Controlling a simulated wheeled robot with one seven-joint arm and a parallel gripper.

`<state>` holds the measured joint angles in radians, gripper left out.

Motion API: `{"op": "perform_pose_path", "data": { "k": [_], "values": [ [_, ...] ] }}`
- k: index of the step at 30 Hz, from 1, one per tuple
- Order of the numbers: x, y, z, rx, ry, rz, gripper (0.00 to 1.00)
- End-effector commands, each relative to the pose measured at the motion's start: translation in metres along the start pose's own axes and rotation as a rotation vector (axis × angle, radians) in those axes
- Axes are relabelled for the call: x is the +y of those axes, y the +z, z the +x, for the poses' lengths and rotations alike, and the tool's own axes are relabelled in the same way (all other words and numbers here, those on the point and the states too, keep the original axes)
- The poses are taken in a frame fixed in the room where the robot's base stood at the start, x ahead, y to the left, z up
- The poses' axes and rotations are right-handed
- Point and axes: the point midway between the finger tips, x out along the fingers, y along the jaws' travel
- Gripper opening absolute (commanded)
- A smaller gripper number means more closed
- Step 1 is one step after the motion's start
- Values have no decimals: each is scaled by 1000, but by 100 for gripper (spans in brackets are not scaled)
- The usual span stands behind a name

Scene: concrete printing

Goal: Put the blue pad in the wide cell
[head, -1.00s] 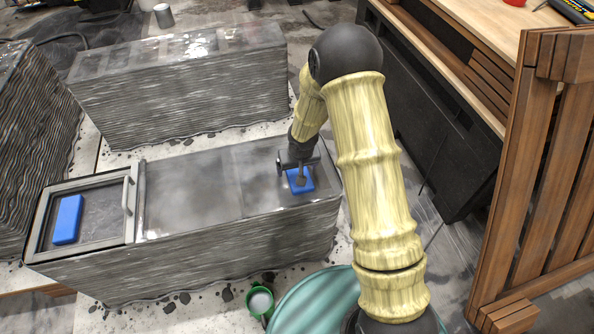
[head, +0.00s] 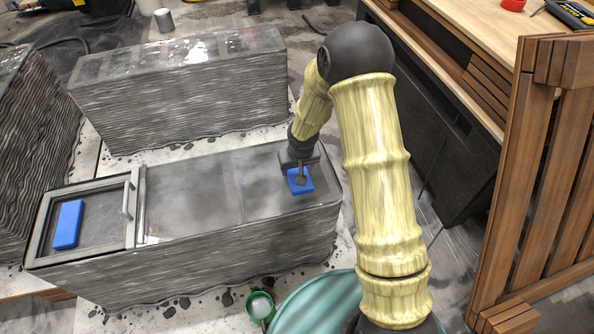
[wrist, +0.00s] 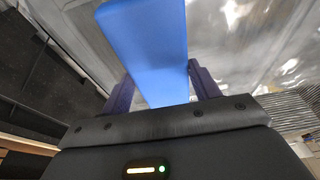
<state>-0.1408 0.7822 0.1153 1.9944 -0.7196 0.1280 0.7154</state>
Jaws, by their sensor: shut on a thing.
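A blue pad (head: 300,182) is in my gripper (head: 300,170) over the right end of the long grey printed block (head: 190,240). The wrist view shows this blue pad (wrist: 150,50) between the two fingers, with my gripper (wrist: 160,85) shut on it. I cannot tell whether the pad touches the block top or is just above it. The block top shows faint dividing lines; I cannot clearly make out which part is the wide cell. A second blue pad (head: 68,225) lies inside the grey frame (head: 131,205) with a handle, at the block's left end.
Another long printed block (head: 185,105) stands behind, and one (head: 30,140) at the left edge. A green cup (head: 260,304) stands in front. A wooden workbench (head: 480,50) and a slatted wooden panel (head: 540,170) are at the right. The block's middle top is clear.

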Motion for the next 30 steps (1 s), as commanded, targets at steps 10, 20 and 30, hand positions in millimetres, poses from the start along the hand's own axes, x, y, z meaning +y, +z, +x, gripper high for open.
{"op": "perform_pose_path", "data": {
  "k": [10, 20, 30],
  "values": [
    [0, -19, -64, 3, 0, 2, 32],
    [0, -20, -72, 0, 0, 1, 32],
    [-2, -20, -72, 0, -1, -3, 32]
  ]
}}
